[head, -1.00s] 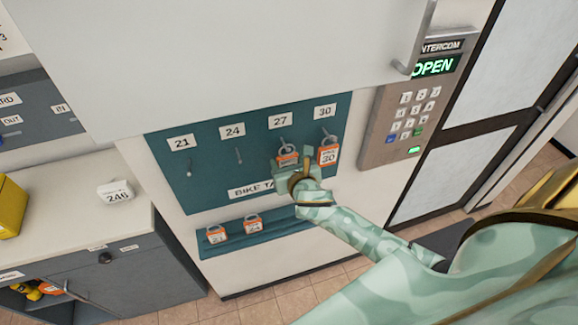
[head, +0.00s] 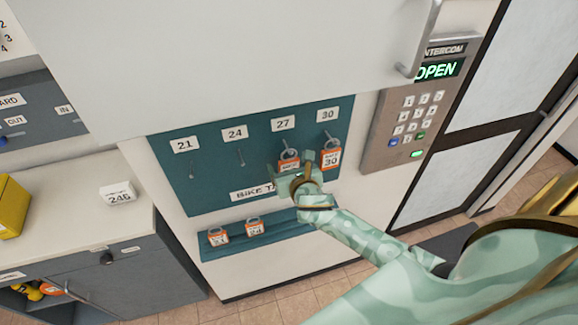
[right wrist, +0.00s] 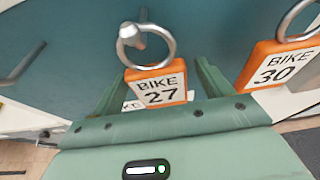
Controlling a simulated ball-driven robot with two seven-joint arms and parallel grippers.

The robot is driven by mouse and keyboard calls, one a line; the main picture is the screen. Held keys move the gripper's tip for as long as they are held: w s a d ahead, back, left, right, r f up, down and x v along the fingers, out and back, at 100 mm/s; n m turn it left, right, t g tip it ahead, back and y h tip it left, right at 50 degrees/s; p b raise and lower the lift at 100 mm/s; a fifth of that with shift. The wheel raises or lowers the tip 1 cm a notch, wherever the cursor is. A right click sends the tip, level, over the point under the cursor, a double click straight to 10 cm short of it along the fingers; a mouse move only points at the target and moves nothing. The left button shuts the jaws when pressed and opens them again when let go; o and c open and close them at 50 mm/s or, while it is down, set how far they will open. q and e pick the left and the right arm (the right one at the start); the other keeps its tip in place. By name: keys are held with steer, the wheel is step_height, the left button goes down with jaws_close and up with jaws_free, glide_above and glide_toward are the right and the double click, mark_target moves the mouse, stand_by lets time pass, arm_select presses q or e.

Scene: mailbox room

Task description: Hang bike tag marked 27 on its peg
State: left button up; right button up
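The bike tag marked 27 (head: 289,164) is orange and white with a metal ring, under the 27 label (head: 283,123) on the teal board (head: 215,165). In the right wrist view the tag (right wrist: 158,90) reads BIKE 27. Its ring is around the end of a peg (right wrist: 133,36), and the tag hangs below it. My right gripper (head: 294,172) is just below and in front of the tag. In the wrist view its fingers (right wrist: 160,77) are spread, with gaps on both sides of the tag. My left gripper is not in view.
Tag 30 (head: 331,158) hangs on the peg just right of tag 27. The pegs under 21 (head: 191,170) and 24 (head: 241,157) are bare. Two tags (head: 218,236) stand on the lower ledge (head: 285,225). An intercom keypad (head: 410,120) is at the right.

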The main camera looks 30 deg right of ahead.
steer(key=v, duration=1.6)
steer(key=s+d+f+m+g+y+b, duration=0.1)
steer(key=s+f+m+g+b, duration=0.3)
steer(key=f+m, duration=0.85)
steer(key=s+f+m+g+y+b, duration=0.15)
steer(key=s+f+m, duration=0.35)
steer(key=f, duration=1.5)
steer(key=s+f+m+g+b, duration=0.3)
steer(key=s+f+m+b, duration=0.3)
steer(key=s+f, duration=0.5)
steer(key=s+a+f+m+g+b, duration=0.1)
steer(key=s+f+m+g+b, duration=0.3)
steer(key=s+f+b, duration=0.5)
steer(key=s+f+m, duration=0.2)
steer(key=s+f, duration=0.1)
steer(key=f, duration=0.8)
steer(key=shift+s+a+f+y, duration=0.25)
steer(key=shift+a+f+y, duration=0.05)
steer(key=shift+f+y, duration=0.1)
